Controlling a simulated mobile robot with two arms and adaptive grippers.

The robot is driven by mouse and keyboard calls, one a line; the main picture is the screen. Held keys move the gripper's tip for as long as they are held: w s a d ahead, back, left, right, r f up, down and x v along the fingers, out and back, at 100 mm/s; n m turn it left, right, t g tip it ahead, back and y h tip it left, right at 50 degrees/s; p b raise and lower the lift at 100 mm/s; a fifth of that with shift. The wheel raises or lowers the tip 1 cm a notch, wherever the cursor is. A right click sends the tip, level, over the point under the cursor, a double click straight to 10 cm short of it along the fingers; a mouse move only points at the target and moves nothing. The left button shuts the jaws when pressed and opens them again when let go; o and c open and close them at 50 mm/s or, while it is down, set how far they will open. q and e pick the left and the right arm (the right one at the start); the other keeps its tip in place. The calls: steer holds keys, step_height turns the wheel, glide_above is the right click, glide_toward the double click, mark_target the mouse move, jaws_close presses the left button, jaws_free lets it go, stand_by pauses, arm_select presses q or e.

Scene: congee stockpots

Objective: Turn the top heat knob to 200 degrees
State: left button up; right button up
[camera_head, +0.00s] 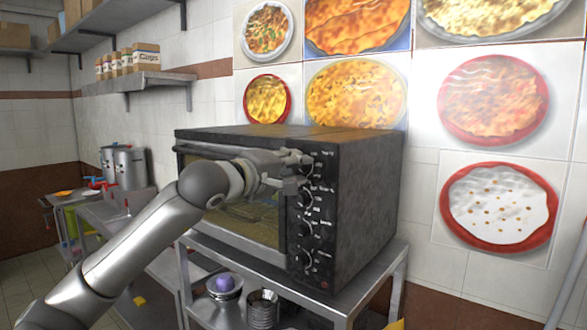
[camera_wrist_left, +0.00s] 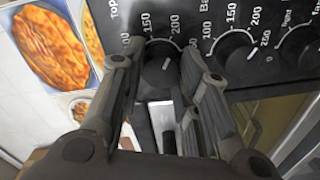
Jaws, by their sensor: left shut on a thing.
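The black oven (camera_head: 362,195) has a vertical row of dark knobs on its front panel. My left gripper (camera_head: 303,170) reaches the upper end of this panel, at the top heat knob. In the left wrist view the top heat knob (camera_wrist_left: 160,64) sits between the two fingers of my left gripper (camera_wrist_left: 163,68), which are shut on it. A pale line on the knob tilts toward the upper right, near the 200 marking. Part of the scale is hidden by the fingers. The right gripper is in neither view.
A second knob (camera_wrist_left: 236,53) sits close beside the left gripper in the wrist view. The oven stands on a metal table (camera_head: 345,312) with bowls on its lower shelf. Steel pots (camera_head: 128,167) stand at the far left.

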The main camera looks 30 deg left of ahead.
arm_select(q)
steer(key=shift+f, duration=0.1)
steer(key=o, duration=1)
steer(key=shift+s, duration=0.1)
steer(key=shift+s+a+r, duration=0.15)
steer(key=shift+s, duration=2.8)
steer(key=shift+s+a+r, duration=0.1)
steer(key=shift+s+r, duration=0.05)
steer(key=shift+s, duration=2.75)
